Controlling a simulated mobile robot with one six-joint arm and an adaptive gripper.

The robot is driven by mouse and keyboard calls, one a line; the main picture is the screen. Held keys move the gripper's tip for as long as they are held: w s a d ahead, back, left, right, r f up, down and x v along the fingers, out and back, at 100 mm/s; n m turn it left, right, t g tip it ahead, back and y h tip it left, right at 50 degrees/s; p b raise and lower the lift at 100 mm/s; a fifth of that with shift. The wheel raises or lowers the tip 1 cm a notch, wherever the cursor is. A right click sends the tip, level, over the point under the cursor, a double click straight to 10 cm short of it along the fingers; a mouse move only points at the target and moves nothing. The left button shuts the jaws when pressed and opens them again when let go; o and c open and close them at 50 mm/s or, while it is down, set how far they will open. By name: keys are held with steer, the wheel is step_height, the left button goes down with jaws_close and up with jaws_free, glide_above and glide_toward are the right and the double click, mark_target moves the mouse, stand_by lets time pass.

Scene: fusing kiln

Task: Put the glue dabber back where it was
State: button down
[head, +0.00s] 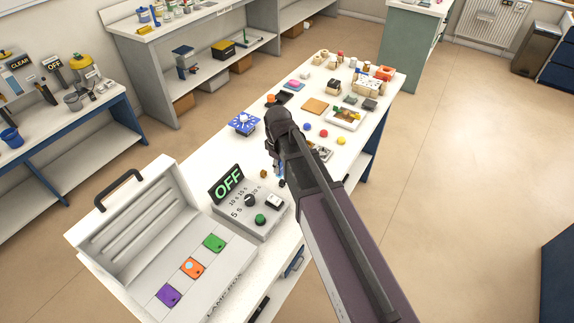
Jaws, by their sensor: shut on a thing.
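My arm reaches in from the lower right, and its wrist hides much of my gripper (279,167), which points down over the white table. My gripper is shut on a slim thing with a bit of blue showing, seemingly the glue dabber (281,178). Most of it is hidden, and I cannot tell whether its tip touches the table. A blue stand with pale spots (243,123) is to the left of and beyond my gripper. I cannot tell which spot the dabber came from.
The open kiln (95,238) holds purple, orange and green tiles at the lower left. A control box (262,207) with an OFF sign (227,184) stands close in front of my gripper. Several small coloured pieces, a white tray (343,124) and blocks crowd the table's far half.

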steer(key=s, duration=0.1)
steer(key=s+d+f, duration=0.1)
steer(key=s+b, duration=0.1)
steer(key=shift+s+d+f, duration=0.3)
steer(key=shift+d, duration=0.1)
steer(key=shift+w, duration=0.1)
steer(key=w, duration=0.5)
steer(key=w+f+b, duration=0.1)
steer(key=w, duration=0.8)
steer(key=shift+w+d+f, duration=0.2)
steer(key=shift+w, duration=0.1)
steer(key=shift+b, duration=0.3)
steer(key=shift+w, duration=0.55)
steer(key=shift+w+f+b, duration=0.15)
steer(key=shift+f+b, duration=0.2)
step_height(320, 180, down, 3)
steer(key=b, duration=0.3)
steer(key=shift+f, duration=0.1)
